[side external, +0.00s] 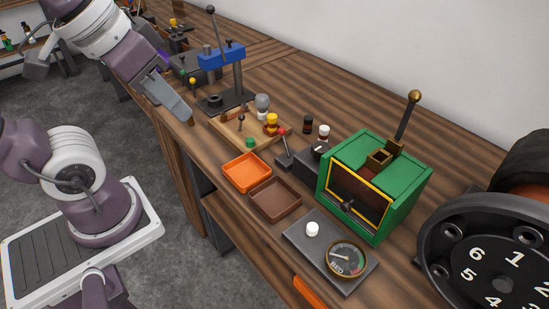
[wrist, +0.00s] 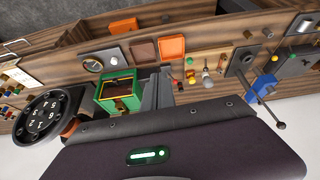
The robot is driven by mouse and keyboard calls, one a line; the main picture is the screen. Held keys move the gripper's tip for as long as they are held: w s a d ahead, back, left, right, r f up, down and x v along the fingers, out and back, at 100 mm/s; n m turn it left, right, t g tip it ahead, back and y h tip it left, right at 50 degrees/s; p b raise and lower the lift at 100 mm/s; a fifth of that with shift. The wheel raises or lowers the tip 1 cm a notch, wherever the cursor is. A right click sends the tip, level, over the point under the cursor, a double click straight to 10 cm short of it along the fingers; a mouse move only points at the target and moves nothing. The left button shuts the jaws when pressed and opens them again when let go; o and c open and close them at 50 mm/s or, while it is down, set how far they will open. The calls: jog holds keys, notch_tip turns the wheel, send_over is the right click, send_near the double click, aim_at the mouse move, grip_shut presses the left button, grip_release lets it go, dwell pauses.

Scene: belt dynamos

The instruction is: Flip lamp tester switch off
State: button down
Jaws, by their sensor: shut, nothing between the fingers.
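I cannot tell for sure which of these is the lamp tester switch. The red knob also shows small in the wrist view (wrist: 175,83). The lever stands up, leaning slightly; its on or off position is not readable. My gripper (side external: 190,121) is shut and empty, above the bench's front edge, left of the lever and apart from it. Its fingers (wrist: 158,76) show in the wrist view.
A wooden tray (side external: 228,133) with bulb-like parts lies between my gripper and the lever. An orange tray (side external: 245,185) and brown tray (side external: 294,212) lie in front. A green box (side external: 400,205) with a tall lever and a gauge (side external: 346,260) are at right; a blue press (side external: 222,55) stands behind.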

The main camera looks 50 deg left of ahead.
jog(key=c, duration=2)
grip_release()
jog(key=shift+s+d+f, duration=0.25)
jog(key=shift+s+f, duration=0.1)
jog(key=shift+s, duration=0.3)
jog(key=o, duration=0.3)
jog(key=shift+w, duration=0.2)
jog(key=o, duration=0.4)
jog(key=w, duration=0.2)
jog(key=w+a+n+g+h, duration=0.1)
jog(key=w, duration=0.1)
jog(key=w+n+g, duration=0.1)
jog(key=w, duration=0.1)
jog(key=shift+w+a+r+h, duration=0.15)
jog(key=shift+w+a+h, duration=0.05)
jog(key=shift+h, duration=0.1)
jog(key=shift+c, duration=0.2)
jog(key=n+g+y, duration=0.2)
jog(key=n+g, duration=0.2)
jog(key=n, duration=0.4)
send_over(242, 117)
notch_tip(242, 117, down, 13)
jog(key=f, duration=0.7)
jog(key=shift+w+a, duration=0.2)
jog(key=shift+a, duration=0.15)
jog(key=shift+f, duration=0.3)
